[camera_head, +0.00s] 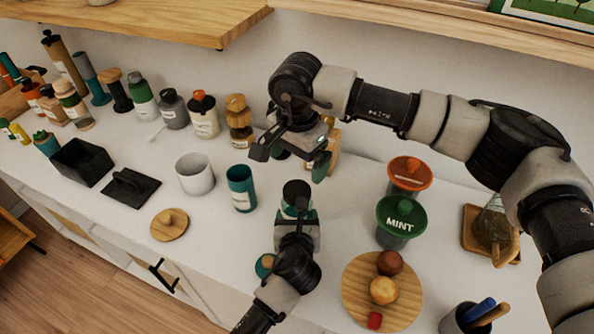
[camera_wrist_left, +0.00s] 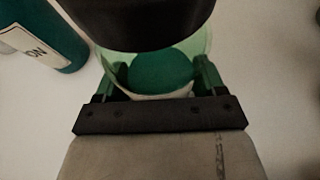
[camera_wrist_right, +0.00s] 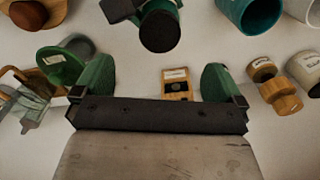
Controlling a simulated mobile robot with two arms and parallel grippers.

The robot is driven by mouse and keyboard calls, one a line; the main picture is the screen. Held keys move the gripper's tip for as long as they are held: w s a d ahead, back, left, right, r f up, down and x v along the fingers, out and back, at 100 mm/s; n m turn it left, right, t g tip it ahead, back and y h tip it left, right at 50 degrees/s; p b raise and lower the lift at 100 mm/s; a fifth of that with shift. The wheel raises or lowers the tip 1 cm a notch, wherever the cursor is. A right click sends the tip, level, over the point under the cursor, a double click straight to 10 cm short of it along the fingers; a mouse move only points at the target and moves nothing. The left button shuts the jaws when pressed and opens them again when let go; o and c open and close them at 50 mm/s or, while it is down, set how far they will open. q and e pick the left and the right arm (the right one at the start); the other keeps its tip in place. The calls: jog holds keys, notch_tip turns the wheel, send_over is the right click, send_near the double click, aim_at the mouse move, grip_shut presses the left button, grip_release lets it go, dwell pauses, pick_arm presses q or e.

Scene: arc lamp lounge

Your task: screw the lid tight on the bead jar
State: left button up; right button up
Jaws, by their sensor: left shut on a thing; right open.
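The bead jar (camera_wrist_left: 158,70) is a clear, greenish jar with teal beads inside. Its black lid (camera_head: 297,192) sits over the mouth; how far it is turned cannot be seen. My left gripper (camera_head: 296,213) is shut around the jar body, with a green finger on each side in the left wrist view. My right gripper (camera_head: 291,158) is open and empty, above and behind the jar in the head view. In the right wrist view the lid (camera_wrist_right: 160,32) lies beyond the open fingers, apart from them.
A teal cup (camera_head: 241,190) and white cup (camera_head: 195,176) stand left of the jar. The green MINT canister (camera_head: 400,220), orange-topped canister (camera_head: 408,175) and round wooden board (camera_head: 358,308) are on the right. Several bottles (camera_head: 172,108) line the wall. A wooden shelf (camera_head: 140,20) overhangs the back left.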

notch_tip(320, 180, up, 7)
jog(key=shift+r, duration=0.2)
pick_arm(q)
jog(key=o, duration=1.8)
jog(key=shift+p+v, duration=0.35)
jog(key=shift+v, duration=5.05)
pick_arm(e)
jog(key=shift+r, duration=0.35)
